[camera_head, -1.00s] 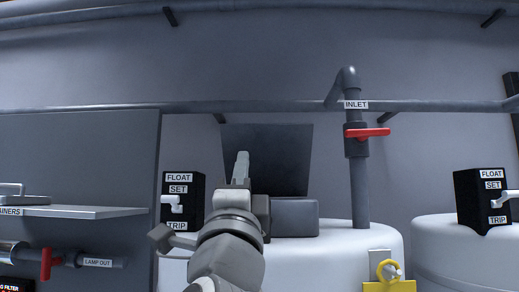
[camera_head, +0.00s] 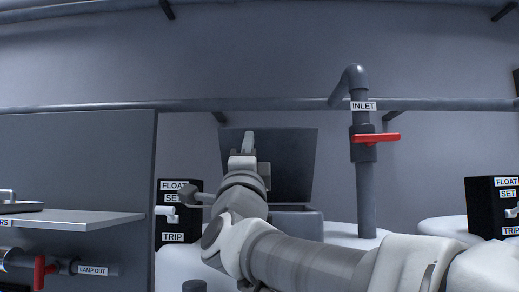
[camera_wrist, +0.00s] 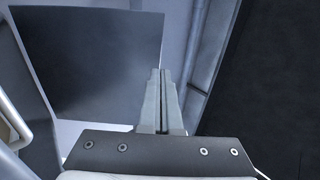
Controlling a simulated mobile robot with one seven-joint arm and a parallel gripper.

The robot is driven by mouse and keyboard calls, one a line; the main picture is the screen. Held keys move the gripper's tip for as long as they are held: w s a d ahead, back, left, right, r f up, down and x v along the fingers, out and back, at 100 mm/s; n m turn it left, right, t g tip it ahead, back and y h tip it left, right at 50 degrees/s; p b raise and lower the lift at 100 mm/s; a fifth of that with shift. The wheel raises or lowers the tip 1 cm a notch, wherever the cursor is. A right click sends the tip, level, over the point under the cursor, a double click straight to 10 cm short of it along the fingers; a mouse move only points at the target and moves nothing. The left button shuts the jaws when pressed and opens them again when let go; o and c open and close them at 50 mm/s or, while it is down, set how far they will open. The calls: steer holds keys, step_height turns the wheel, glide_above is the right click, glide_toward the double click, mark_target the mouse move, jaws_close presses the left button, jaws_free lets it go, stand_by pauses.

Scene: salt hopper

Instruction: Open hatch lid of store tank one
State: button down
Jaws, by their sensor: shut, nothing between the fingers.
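The dark grey hatch lid (camera_head: 292,160) stands raised, nearly upright, at the back of the grey hatch box (camera_head: 304,224). The box sits on top of a white tank (camera_head: 340,238), and a sliver of its upper rim shows. My gripper (camera_head: 248,142) is shut and empty, pointing up in front of the lid's left part in the head view. Whether it touches the lid cannot be told. In the wrist view my gripper's fingers (camera_wrist: 160,74) are pressed together with nothing between them. Dark flat surfaces lie on both sides there; which is the lid is unclear.
An inlet pipe with a red valve handle (camera_head: 377,138) rises right of the hatch. A black float box (camera_head: 176,226) stands to its left and another (camera_head: 490,222) at far right. A grey shelf (camera_head: 80,220) juts out at left. My arm crosses the lower right.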

steer(key=shift+p+x, duration=0.35)
steer(key=shift+x, duration=1.1)
steer(key=shift+r, duration=0.1)
steer(key=w+r+g+p, duration=0.1)
steer(key=w+r+p, duration=0.1)
steer(key=p, duration=0.2)
steer(key=w+r+g+p, duration=0.2)
steer(key=p, duration=0.2)
steer(key=shift+r, duration=0.4)
steer(key=w+f+p+x, duration=0.1)
steer(key=f+p+x, duration=0.1)
steer(key=x, duration=0.9)
steer(key=shift+p, duration=0.8)
steer(key=shift+r, duration=0.1)
steer(key=shift+s, duration=0.1)
